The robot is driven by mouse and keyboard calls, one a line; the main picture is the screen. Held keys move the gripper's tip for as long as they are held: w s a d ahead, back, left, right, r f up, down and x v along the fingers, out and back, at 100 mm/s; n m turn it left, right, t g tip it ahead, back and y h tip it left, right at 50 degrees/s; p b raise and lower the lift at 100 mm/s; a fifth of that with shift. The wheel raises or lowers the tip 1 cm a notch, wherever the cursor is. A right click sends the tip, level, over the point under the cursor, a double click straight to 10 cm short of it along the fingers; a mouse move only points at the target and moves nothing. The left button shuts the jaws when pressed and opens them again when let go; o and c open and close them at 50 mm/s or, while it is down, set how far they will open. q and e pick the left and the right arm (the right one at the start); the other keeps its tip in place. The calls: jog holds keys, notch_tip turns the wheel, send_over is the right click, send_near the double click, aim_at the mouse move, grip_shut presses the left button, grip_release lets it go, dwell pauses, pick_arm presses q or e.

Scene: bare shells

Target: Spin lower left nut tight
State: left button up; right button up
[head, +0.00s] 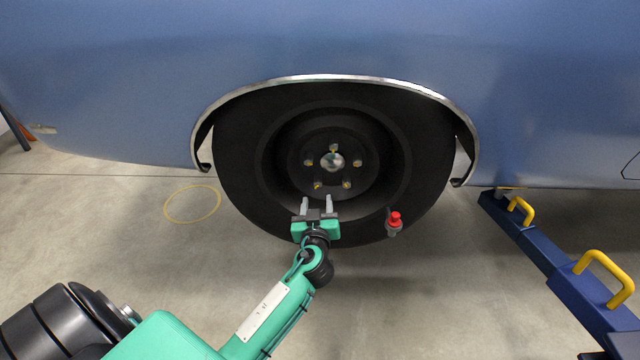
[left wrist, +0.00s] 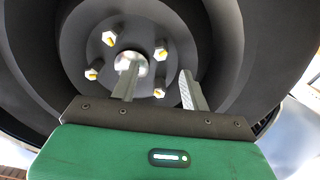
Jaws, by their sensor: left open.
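The wheel (head: 247,178) is black, with several yellowish nuts around a pale hub (head: 332,162). The lower left nut (head: 317,185) sits on its stud at the wheel face. My left gripper (head: 317,204) is open and empty, just below that nut in the head view, with a finger to each side of its line. In the left wrist view, a nut (left wrist: 159,92) shows between the two open fingers (left wrist: 158,72); it appears to be the lower left one. The fingers do not visibly touch it. One finger partly covers the hub. My right gripper is not in view.
A small red and grey object (head: 394,223) is at the tyre's lower right. The blue car body (head: 330,40) and bright arch trim (head: 335,78) overhang the wheel. A blue frame with yellow handles (head: 575,285) stands right. A yellow ring (head: 168,214) marks open floor at left.

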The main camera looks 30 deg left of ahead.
aim_at(318, 186)
pick_arm(q)
jog(key=x, duration=0.9)
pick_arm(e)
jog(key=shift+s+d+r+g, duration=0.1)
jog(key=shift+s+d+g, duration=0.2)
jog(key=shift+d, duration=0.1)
pick_arm(q)
jog(key=c, duration=1)
